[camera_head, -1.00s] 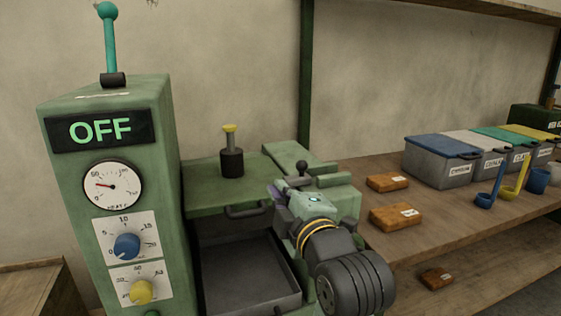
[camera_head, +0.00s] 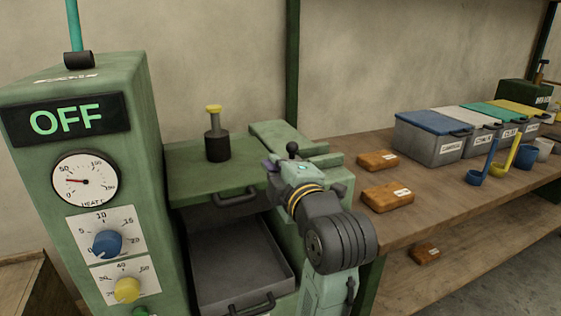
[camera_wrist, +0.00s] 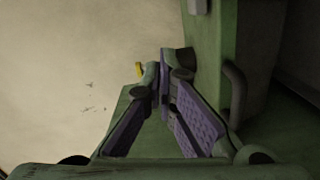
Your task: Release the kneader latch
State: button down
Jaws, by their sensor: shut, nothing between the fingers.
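The green kneader machine (camera_head: 120,150) stands at the left with an OFF display (camera_head: 66,119). On its lower deck is a black post with a yellow cap (camera_head: 213,130). I cannot tell for sure which part is the latch. A yellow bit (camera_wrist: 139,70), likely the post's cap, shows beyond the left finger.
An open grey drawer (camera_head: 240,265) with a handle sits below the deck. A teal lever (camera_head: 74,25) rises from the control column. Orange packets (camera_head: 388,196), lidded bins (camera_head: 430,140) and scoops stand on the wooden bench to the right.

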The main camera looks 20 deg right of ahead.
aim_at(295, 144)
jog(key=w+p, duration=0.1)
jog(key=w, duration=0.6)
jog(key=shift+w+f+p, duration=0.1)
jog(key=shift+w+p, duration=0.15)
jog(key=shift+p, duration=0.1)
jog(key=d, duration=0.2)
jog(key=shift+w+d+f+p, duration=0.15)
jog(key=shift+d+f+p, duration=0.1)
jog(key=shift+d+p, duration=0.15)
jog(key=shift+w+d+f, duration=0.1)
jog(key=shift+d+f, duration=0.1)
jog(key=shift+d, duration=0.35)
jog(key=shift+d, duration=0.25)
jog(key=d, duration=0.4)
jog(key=shift+w+d+b, duration=0.1)
jog(key=shift+b, duration=0.25)
